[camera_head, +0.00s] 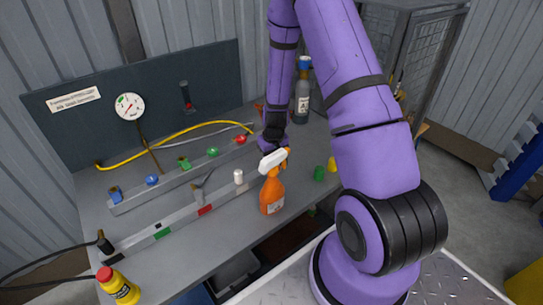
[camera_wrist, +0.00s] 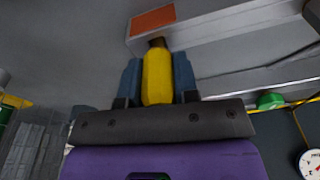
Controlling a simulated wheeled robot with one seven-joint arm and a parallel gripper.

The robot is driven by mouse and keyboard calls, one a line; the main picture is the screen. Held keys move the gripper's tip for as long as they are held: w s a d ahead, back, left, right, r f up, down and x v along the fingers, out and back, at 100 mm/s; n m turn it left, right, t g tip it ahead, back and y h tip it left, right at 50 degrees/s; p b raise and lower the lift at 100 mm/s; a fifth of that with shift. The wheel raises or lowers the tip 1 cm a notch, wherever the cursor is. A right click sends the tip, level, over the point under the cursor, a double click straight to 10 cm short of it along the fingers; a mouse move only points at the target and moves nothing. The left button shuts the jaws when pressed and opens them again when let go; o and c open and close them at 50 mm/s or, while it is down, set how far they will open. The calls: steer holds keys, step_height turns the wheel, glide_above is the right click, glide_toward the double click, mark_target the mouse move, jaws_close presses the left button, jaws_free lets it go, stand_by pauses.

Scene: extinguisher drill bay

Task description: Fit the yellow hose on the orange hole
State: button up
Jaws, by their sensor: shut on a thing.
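In the wrist view, my gripper (camera_wrist: 157,82) has its two blue fingers closed on the yellow hose end (camera_wrist: 157,78). The hose end has a short dark tip pointing at a grey bar (camera_wrist: 225,25). The tip meets or nearly meets the bar's edge, just beside an orange patch (camera_wrist: 153,20). I cannot see the orange hole itself or tell whether the tip is in it. In the head view, my gripper (camera_head: 272,140) is at the right end of the rear rail, and the yellow hose (camera_head: 180,132) curves along the bench behind that rail.
An orange spray bottle (camera_head: 271,195) stands close in front of my gripper. The rear rail (camera_head: 165,192) carries blue, green and red knobs. A grey bottle (camera_head: 302,95) stands behind my arm. A gauge (camera_head: 130,106) is at the back panel.

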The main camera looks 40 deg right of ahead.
steer(key=shift+f, duration=0.8)
stand_by(0.4)
steer(key=o, duration=1)
steer(key=shift+r, duration=0.15)
